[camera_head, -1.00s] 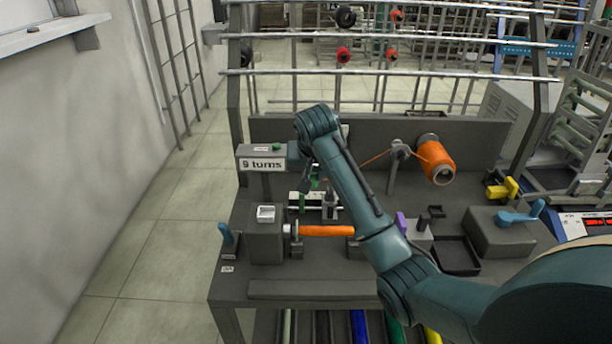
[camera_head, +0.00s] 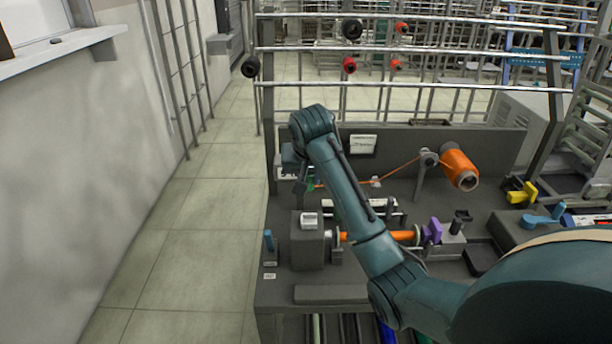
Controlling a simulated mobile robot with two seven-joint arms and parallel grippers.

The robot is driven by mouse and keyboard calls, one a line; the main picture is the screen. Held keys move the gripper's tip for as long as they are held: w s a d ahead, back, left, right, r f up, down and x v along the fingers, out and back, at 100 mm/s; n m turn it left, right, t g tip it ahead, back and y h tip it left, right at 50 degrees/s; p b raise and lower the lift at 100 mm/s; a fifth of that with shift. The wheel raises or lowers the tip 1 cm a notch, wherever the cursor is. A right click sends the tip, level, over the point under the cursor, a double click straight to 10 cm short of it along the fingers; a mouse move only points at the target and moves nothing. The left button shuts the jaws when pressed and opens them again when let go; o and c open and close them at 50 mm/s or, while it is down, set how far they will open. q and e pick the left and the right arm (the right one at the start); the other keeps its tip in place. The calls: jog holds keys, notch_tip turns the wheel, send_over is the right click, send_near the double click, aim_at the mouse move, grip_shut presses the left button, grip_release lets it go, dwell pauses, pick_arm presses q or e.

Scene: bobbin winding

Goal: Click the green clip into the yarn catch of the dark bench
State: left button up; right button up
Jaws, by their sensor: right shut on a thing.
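The dark bench (camera_head: 330,293) fills the middle of the camera_head view. My right arm reaches across it from the lower right. My right gripper (camera_head: 308,184) is over the back left part of the bench, partly hidden behind my own arm. It is shut on the small green clip (camera_head: 311,183), of which only a little shows. An orange yarn (camera_head: 401,168) runs from the orange spool (camera_head: 459,170) over a guide post to near the gripper. I cannot make out the yarn catch. My left gripper is out of view.
An orange-wound bobbin (camera_head: 404,235) lies at the front beside a purple knob (camera_head: 432,231), partly behind my arm. A metal rail frame stands behind the bench.

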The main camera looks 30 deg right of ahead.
notch_tip(320, 180, down, 7)
jog(key=shift+r, duration=0.15)
dwell(0.4)
jog(key=shift+f+b, duration=0.35)
jog(key=shift+f, duration=1.65)
jog(key=o, duration=1)
